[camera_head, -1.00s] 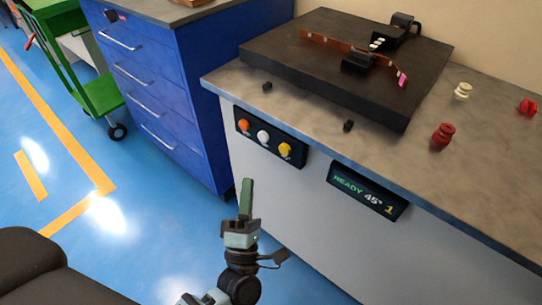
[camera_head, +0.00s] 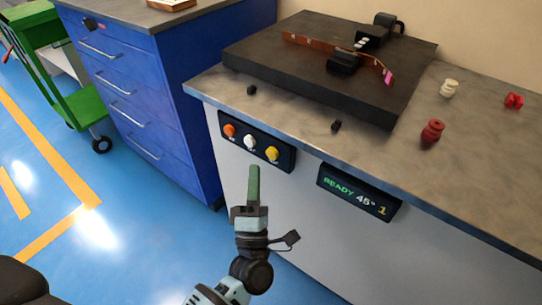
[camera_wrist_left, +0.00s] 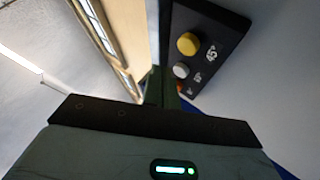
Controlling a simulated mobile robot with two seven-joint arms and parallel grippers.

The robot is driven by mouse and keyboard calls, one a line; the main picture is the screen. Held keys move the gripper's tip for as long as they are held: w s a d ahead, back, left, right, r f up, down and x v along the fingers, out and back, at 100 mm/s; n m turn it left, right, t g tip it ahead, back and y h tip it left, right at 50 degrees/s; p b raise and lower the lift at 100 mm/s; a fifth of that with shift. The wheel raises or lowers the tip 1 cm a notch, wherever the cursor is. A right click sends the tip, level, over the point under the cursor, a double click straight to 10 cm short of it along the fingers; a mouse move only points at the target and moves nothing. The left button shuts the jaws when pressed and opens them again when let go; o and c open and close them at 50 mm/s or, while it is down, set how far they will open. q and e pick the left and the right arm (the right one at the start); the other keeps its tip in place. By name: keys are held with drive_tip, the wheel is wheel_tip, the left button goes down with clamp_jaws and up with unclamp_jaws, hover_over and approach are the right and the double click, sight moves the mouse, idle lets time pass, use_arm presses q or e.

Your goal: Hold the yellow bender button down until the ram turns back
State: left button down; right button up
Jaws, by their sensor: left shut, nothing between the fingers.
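The yellow button (camera_head: 272,153) is the rightmost on the dark button panel (camera_head: 288,160) on the bench front. It also shows in the left wrist view (camera_wrist_left: 188,43). A white button (camera_head: 250,142) and an orange button (camera_head: 229,131) sit to its left. My left gripper (camera_head: 254,170) is shut and empty, its green fingers just below the panel and apart from the yellow button. The bender (camera_head: 300,80) lies on the bench top with a bent copper bar (camera_head: 318,45) on it. The display (camera_head: 359,192) reads READY 45° 1. My right gripper is not in view.
A grey bench top (camera_head: 450,160) carries red and cream insulators (camera_head: 432,131). A blue drawer cabinet (camera_head: 150,110) stands to the left, and a green cart (camera_head: 70,85) beyond it. The blue floor in front of the bench is clear.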

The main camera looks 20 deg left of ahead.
sight(272, 153)
use_arm(q)
drive_tip(key=shift+w+d+b, duration=0.2)
drive_tip(key=shift+w+b, duration=0.05)
drive_tip(key=shift+w, duration=0.4)
drive_tip(key=shift+w+d+b, duration=0.2)
drive_tip(key=shift+w+b, duration=0.05)
drive_tip(key=shift+w, duration=0.35)
idle(0.8)
drive_tip(key=shift+w+d, duration=0.1)
drive_tip(key=shift+w, duration=0.05)
idle(0.3)
drive_tip(key=shift+w, duration=0.25)
